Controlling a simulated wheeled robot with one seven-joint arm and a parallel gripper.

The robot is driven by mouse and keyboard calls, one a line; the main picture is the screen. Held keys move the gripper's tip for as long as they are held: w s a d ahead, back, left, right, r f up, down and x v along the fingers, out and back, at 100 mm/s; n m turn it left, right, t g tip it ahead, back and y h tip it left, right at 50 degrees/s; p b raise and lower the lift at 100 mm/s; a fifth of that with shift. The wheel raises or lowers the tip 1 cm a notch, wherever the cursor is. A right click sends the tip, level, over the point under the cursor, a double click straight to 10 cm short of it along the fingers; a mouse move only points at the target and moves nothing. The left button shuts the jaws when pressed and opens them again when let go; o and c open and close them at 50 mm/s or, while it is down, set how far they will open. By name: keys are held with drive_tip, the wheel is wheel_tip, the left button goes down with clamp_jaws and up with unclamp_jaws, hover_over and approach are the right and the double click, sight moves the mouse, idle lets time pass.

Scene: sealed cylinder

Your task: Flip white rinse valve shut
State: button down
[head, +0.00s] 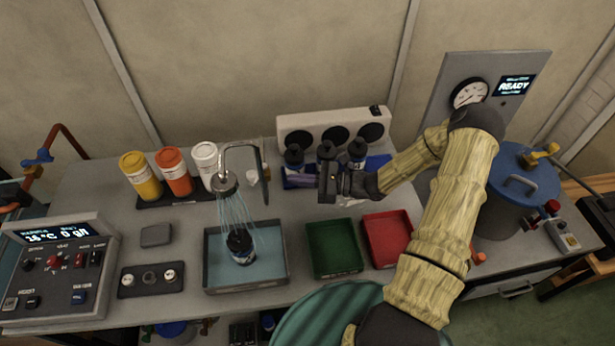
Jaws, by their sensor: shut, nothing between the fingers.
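A small white piece (252,177), which looks like the rinse valve's handle, sits beside the curved metal rinse pipe (240,147). It is too small to tell its exact angle. Water streams from the shower head (224,183) onto a dark bottle (240,243) standing in the blue-grey tray (214,277). My gripper (327,184) is shut and empty. It is to the right of the white piece, apart from it, in front of the dark bottles at the back.
Several dark bottles (294,158) stand by a white box with round black openings (333,119). Yellow, orange and white containers (173,168) stand left of the pipe. Green (333,248) and red (388,238) trays lie below my gripper. A blue-lidded vessel (530,176) stands right.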

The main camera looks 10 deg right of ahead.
drive_tip(key=p+x, duration=0.2)
drive_tip(key=x, duration=0.6)
drive_tip(key=shift+w+a, duration=0.15)
drive_tip(key=shift+a, duration=0.05)
drive_tip(key=shift+f, duration=0.1)
drive_tip(key=shift+a, duration=0.45)
drive_tip(key=shift+p+x, duration=0.5)
drive_tip(key=shift+x, duration=0.7)
drive_tip(key=shift+a, duration=0.1)
drive_tip(key=b+v, duration=0.3)
drive_tip(key=v, duration=1.4)
drive_tip(key=shift+s+d+b, duration=0.2)
drive_tip(key=shift+s+b, duration=0.1)
drive_tip(key=shift+b, duration=0.05)
